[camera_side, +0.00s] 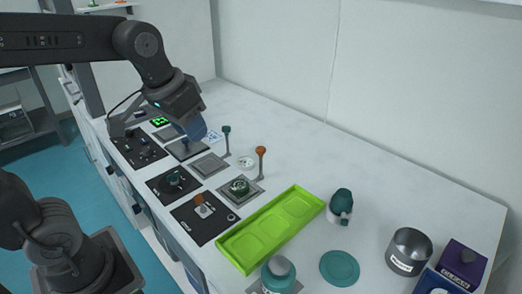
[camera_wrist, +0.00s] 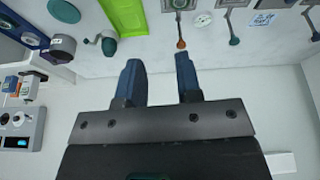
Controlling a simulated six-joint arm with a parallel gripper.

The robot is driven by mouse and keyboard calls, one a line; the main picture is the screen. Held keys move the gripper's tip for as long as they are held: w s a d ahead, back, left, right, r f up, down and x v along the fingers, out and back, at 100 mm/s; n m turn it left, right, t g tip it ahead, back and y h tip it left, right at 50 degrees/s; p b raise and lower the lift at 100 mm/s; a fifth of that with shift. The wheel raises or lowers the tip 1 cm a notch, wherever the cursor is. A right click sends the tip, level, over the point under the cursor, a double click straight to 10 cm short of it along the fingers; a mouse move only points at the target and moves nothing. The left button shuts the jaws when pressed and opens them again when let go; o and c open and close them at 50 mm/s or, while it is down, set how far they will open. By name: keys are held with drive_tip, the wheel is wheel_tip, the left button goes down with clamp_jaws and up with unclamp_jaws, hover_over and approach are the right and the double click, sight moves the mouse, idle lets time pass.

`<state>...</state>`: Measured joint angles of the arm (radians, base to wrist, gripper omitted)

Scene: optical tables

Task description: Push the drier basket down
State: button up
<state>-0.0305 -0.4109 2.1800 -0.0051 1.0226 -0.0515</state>
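My gripper (camera_side: 194,130) is above the far part of the bench, over a dark square plate (camera_side: 184,151). Its two blue fingers are apart with nothing between them in the wrist view (camera_wrist: 158,62). I cannot tell for sure which thing is the drier basket. A small round dark-green piece (camera_side: 240,187) sits on a grey square plate. Beside it stands a thin lever with an orange knob (camera_side: 261,150), also in the wrist view (camera_wrist: 181,43). A similar lever has a green knob (camera_side: 227,129), also in the wrist view (camera_wrist: 234,41). My gripper touches neither lever.
A lime-green tray (camera_side: 236,248) lies nearer the camera. Beyond it are a green-and-white device (camera_side: 340,204), a teal disc (camera_side: 339,268), a metal cup (camera_side: 408,252) and a purple box (camera_side: 463,261). Black control panels (camera_side: 204,217) line the left bench edge. The back-wall side is mostly clear.

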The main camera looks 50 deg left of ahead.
drive_tip(key=w, duration=0.4)
drive_tip(key=w+a+n+g, duration=0.1)
drive_tip(key=w, duration=0.3)
drive_tip(key=w+a+g, duration=0.1)
drive_tip(key=w, duration=0.3)
drive_tip(key=shift+f, duration=0.3)
clamp_jaws()
drive_tip(key=n+g, duration=0.2)
drive_tip(key=g, duration=0.1)
hover_over(261, 147)
wheel_tip(261, 147, down, 8)
drive_tip(key=shift+w+f, duration=0.1)
drive_tip(key=shift+f, duration=0.05)
drive_tip(key=shift+w+a+f, duration=0.1)
drive_tip(key=shift+w+f, duration=0.25)
drive_tip(key=shift+f, duration=0.05)
drive_tip(key=shift+f, duration=0.15)
drive_tip(key=shift+s+f, duration=0.2)
drive_tip(key=shift+f, duration=1.5)
drive_tip(key=shift+s+f, duration=0.15)
drive_tip(key=shift+f, duration=1.5)
